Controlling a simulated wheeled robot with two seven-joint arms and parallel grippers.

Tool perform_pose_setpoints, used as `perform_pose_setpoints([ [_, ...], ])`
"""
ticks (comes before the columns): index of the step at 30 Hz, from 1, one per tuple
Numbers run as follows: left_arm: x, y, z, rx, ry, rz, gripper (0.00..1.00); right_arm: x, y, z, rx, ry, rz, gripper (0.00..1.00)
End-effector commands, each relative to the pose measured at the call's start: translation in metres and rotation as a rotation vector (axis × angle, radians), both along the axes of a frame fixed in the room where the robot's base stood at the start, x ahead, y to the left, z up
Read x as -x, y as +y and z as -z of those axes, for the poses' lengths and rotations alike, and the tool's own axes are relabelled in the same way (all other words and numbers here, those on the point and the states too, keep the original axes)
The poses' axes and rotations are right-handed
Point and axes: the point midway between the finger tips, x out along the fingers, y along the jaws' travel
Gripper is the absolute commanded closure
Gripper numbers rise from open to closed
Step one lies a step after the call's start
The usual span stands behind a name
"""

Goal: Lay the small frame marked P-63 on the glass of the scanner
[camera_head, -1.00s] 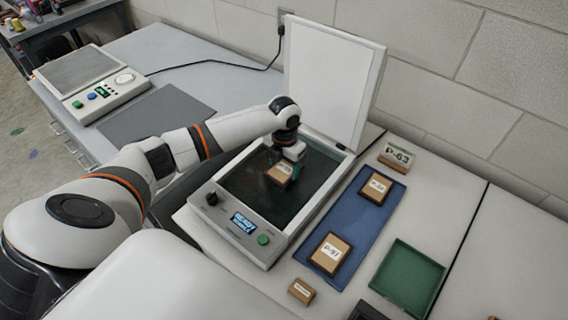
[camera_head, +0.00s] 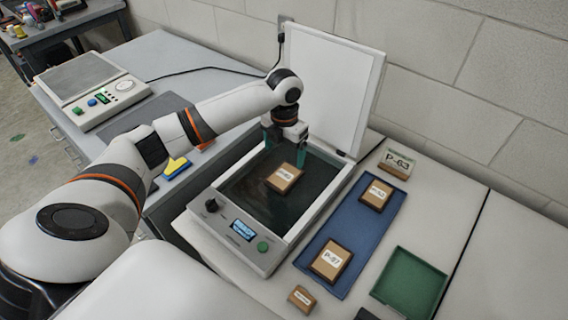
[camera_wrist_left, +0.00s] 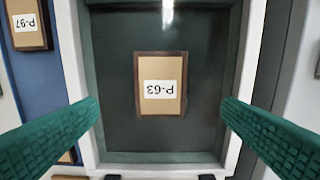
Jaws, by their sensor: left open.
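The small frame marked P-63 (camera_head: 284,178) lies flat on the dark glass of the scanner (camera_head: 256,204). In the left wrist view the frame (camera_wrist_left: 161,105) lies inside the glass area, its label upside down and reading P-63. The scanner lid (camera_head: 325,85) stands open at the back. My left gripper (camera_head: 284,146) is open and empty above the glass, behind and apart from the frame. In the left wrist view its green fingers spread wide on both sides of the frame, touching nothing. My right gripper is not in view.
A blue tray (camera_head: 334,273) right of the scanner holds two other frames, one marked P-97 (camera_head: 331,260), the other (camera_head: 376,194) hard to read. A green tray (camera_head: 408,284) and a small wooden block (camera_head: 302,298) are nearby.

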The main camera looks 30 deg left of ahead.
Motion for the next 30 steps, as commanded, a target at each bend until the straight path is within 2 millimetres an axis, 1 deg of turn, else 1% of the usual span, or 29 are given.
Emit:
perform_pose_setpoints([
  [1, 0.000, 0.000, -0.009, -0.002, -0.003, 0.001, 0.11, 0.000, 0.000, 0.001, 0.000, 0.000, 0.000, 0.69],
  [3, -0.001, 0.000, -0.019, -0.001, -0.003, 0.000, 0.11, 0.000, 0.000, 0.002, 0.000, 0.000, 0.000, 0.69],
  [6, 0.000, 0.000, -0.029, 0.000, -0.001, 0.000, 0.11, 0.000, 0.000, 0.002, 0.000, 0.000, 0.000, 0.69],
  [9, 0.000, 0.000, -0.033, -0.001, 0.000, 0.000, 0.11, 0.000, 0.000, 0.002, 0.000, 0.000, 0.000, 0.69],
  [23, 0.000, 0.000, -0.034, 0.000, 0.000, 0.000, 0.11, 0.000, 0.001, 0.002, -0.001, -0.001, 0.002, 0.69],
  [30, 0.000, 0.000, -0.034, 0.000, 0.001, 0.000, 0.11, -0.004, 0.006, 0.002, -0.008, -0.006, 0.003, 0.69],
])
